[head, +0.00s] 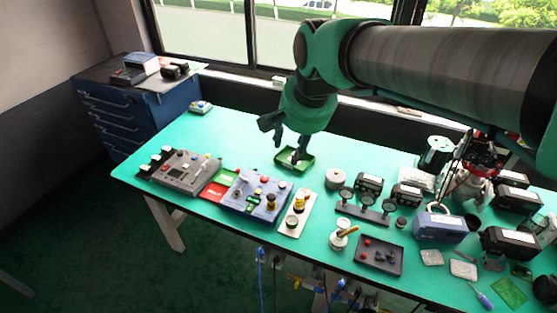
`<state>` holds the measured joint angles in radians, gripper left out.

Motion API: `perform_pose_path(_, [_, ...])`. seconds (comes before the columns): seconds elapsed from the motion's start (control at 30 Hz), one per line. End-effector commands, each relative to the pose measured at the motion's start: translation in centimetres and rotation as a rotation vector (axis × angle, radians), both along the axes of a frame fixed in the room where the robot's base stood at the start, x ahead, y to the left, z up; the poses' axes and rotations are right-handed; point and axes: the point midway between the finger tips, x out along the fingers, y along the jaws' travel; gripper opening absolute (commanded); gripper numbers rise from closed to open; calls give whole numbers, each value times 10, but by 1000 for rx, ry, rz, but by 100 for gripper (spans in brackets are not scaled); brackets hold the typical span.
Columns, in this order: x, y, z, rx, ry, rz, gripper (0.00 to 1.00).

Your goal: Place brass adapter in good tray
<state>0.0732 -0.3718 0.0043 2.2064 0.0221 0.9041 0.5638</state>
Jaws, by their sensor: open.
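The green tray (309,160) lies on the teal bench below my gripper; I take it as the good tray. My gripper (286,149) is open, pointing down, with one finger over the tray and the other to its left. A small pale patch shows inside the tray by the fingertip, but it is too small to identify. I cannot make out the brass adapter for certain. A brass-coloured piece (348,231) lies on a round pale stand (338,243) near the bench's front, and yellow-topped parts stand on a pale plate (287,228).
A blue control unit (237,205) and a grey panel (172,180) stand left, with a red tray (214,190) between. A gauge rack (364,212), a dark tray (367,263) and several dark boxes crowd the right. The bench's back left is mostly clear.

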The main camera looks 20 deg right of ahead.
Motion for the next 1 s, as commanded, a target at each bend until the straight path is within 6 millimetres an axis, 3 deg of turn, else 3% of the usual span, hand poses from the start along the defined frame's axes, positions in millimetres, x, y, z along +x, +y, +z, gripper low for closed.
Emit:
perform_pose_path(0.2, [-61,14,-6,-91,-34,212,40])
perform_pose_path(0.5, [-130,25,-28,-214,-72,477,40])
perform_pose_path(0.7, [-151,28,-38,-260,-84,570,40])
perform_pose_path(1.0, [-156,28,-40,-269,-86,589,40])
